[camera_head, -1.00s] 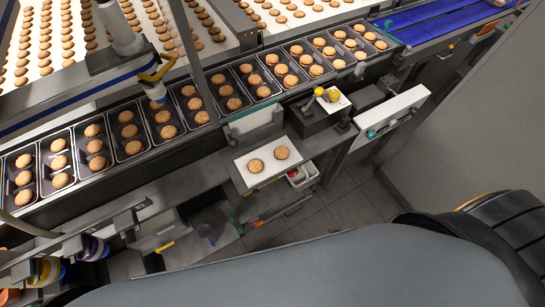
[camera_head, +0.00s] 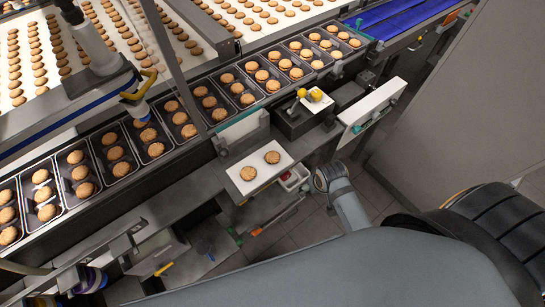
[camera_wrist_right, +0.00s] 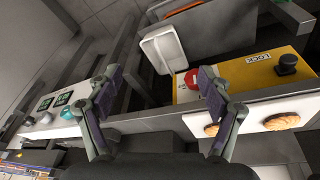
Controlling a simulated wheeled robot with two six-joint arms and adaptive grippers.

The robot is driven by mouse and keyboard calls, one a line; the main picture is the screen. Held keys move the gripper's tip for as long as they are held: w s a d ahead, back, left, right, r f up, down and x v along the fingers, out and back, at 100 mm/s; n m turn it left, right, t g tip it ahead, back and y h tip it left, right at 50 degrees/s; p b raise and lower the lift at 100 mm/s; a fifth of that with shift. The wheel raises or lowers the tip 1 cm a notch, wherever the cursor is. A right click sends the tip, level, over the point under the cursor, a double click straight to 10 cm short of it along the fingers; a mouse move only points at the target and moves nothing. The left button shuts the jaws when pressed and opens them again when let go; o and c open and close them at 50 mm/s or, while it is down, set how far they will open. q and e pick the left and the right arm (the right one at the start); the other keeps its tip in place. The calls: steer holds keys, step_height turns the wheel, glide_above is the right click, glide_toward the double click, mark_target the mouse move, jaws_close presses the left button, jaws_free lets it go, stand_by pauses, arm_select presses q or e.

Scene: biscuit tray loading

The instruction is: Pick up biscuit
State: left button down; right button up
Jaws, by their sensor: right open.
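Two round golden biscuits, the left biscuit (camera_head: 248,173) and the right biscuit (camera_head: 272,157), lie apart on a white board (camera_head: 255,186) in the head view. The wrist view shows a biscuit (camera_wrist_right: 282,121) at the lower right and another biscuit (camera_wrist_right: 211,129) partly hidden behind my right finger. My right gripper (camera_wrist_right: 157,97) is open and empty, its two fingers spread apart. The biscuits lie toward its right finger, not between the fingertips. In the head view my right arm shows right of the board. My left gripper is not in view.
A row of black trays (camera_head: 127,178) with biscuits runs along the conveyor behind the board. A dark box with yellow knobs (camera_head: 301,92) stands behind and right of the board. A yellow panel (camera_wrist_right: 245,72) lies close to the right finger. Floor shows right of the board.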

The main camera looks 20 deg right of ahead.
steer(key=w+a+r+m, duration=0.2)
steer(key=w+r+m, duration=0.3)
steer(key=r, duration=0.1)
step_height(320, 180, up, 6)
steer(key=m+g+y, duration=0.1)
steer(key=m+g, duration=0.2)
steer(key=m, duration=0.7)
glide_above(274, 155)
steer(key=f, duration=0.4)
steer(key=shift+w+a+f, duration=0.25)
steer(key=shift+f, duration=0.15)
steer(key=shift+w+f, duration=0.1)
steer(key=shift+f, duration=0.35)
steer(key=shift+f+p, duration=0.2)
steer(key=shift+p, duration=0.2)
steer(key=f, duration=0.2)
steer(key=s+f+p, duration=0.1)
steer(key=f, duration=0.1)
steer(key=shift+d, duration=0.2)
steer(key=shift+w+f, duration=0.1)
steer(key=shift+f, duration=0.3)
steer(key=shift+c, duration=0.4)
